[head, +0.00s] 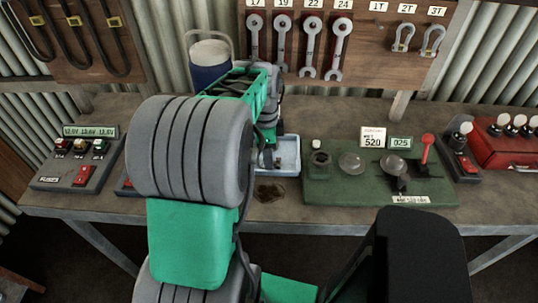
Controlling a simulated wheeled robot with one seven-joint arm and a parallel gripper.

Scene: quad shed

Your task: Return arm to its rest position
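My arm, green and grey, rises from the bottom of the head view and reaches forward over the workbench (265,211). Its thick grey joint and green links cover much of the left middle of the view. My gripper (268,158) is mostly hidden behind the arm. Only a small dark and grey part of it shows, at or above a pale blue tray (290,166). I cannot see its fingers clearly, so I cannot tell whether it is open or holds anything, or whether it touches the tray.
A green test panel (435,190) with a red lever (427,146) stands right of the tray. A grey fuse box (75,165) is at left, a red case (505,150) far right. A blue container (208,65) stands behind the arm. Spanners (311,45) hang on the back board.

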